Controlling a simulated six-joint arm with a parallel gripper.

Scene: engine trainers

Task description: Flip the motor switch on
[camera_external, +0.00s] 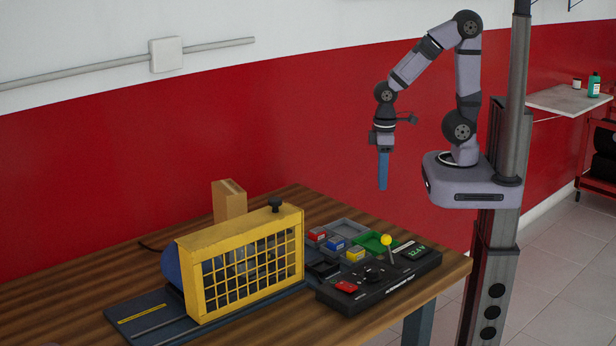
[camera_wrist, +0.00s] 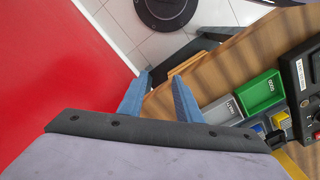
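A black control box (camera_external: 378,282) lies near the right end of the wooden table. It carries a red switch (camera_external: 346,286), a dark round knob, a lever with a yellow ball (camera_external: 386,240) and a display reading about 12.4 V. I cannot read which control is labelled for the motor, nor tell its position. Part of the black box (camera_wrist: 302,75) shows at the right edge of the wrist view. My gripper (camera_external: 383,188) hangs pointing down, well above the table and behind the box. In the wrist view its two blue fingers (camera_wrist: 161,80) are apart with nothing between them.
A yellow mesh guard (camera_external: 245,265) stands left of the box. Behind the box are a green tray (camera_external: 374,242), a grey tray (camera_wrist: 222,109) and several small coloured blocks (camera_external: 336,243). A cardboard-coloured block (camera_external: 229,200) stands behind the guard. The air around my gripper is clear.

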